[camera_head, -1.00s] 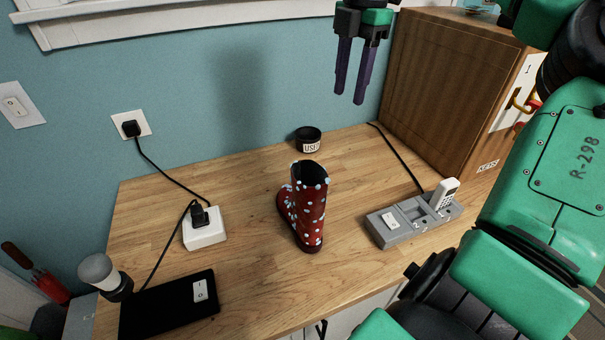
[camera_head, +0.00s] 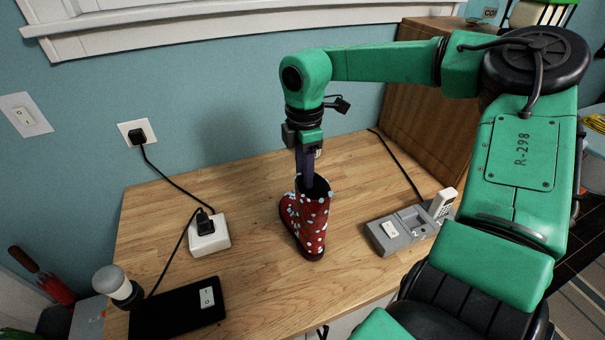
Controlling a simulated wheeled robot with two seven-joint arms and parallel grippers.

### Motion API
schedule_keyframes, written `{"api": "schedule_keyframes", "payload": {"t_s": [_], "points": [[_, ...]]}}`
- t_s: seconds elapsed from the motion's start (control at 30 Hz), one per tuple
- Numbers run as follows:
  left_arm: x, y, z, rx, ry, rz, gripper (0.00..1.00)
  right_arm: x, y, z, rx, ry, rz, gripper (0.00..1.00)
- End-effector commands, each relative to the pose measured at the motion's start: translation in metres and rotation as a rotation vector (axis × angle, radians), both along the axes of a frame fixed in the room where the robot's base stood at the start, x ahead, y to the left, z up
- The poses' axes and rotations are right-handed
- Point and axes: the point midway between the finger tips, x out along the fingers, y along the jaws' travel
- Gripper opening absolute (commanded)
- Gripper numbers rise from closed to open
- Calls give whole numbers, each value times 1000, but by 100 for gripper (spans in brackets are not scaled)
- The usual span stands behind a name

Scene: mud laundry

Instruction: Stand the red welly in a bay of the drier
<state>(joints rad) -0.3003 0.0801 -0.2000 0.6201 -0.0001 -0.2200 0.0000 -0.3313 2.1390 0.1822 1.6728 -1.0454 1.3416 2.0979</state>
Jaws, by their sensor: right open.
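The red welly (camera_head: 308,222) with pale blue dots stands upright on the wooden worktop, its toe to the left and its dark opening up. My right gripper (camera_head: 305,178) is directly above it, pointing down and open. Its dark purple fingers overlap the welly's rim; I cannot tell whether one is inside the opening. A grey unit (camera_head: 390,238) with a white rocker switch and recessed bays is to the right, a white handset (camera_head: 442,203) upright at its far end. I cannot tell whether this unit is the drier. My left gripper is out of view.
A white plug adapter (camera_head: 209,236) and a black slab (camera_head: 176,314) with a switch are at the left, beside a white-topped black thing (camera_head: 117,285). Cables cross the worktop (camera_head: 255,275). A wooden cabinet (camera_head: 428,105) stands at the back right.

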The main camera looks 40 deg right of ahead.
Motion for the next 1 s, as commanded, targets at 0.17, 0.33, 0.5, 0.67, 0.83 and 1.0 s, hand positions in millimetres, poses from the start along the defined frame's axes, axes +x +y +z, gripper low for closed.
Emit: {"api": "schedule_keyframes", "payload": {"t_s": [0.17,0.33,0.5,0.67,0.83,1.0], "points": [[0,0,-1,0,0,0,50,0,0,-2,0,-1,0,45],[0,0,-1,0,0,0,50,0,0,-2,0,-1,0,0],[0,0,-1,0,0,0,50,0,0,-2,0,-1,0,0],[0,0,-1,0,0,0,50,0,0,-2,-1,-1,0,0],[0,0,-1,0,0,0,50,0,0,-1,-1,-1,0,0],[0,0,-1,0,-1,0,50,0,0,-1,-1,-2,0,0]]}}
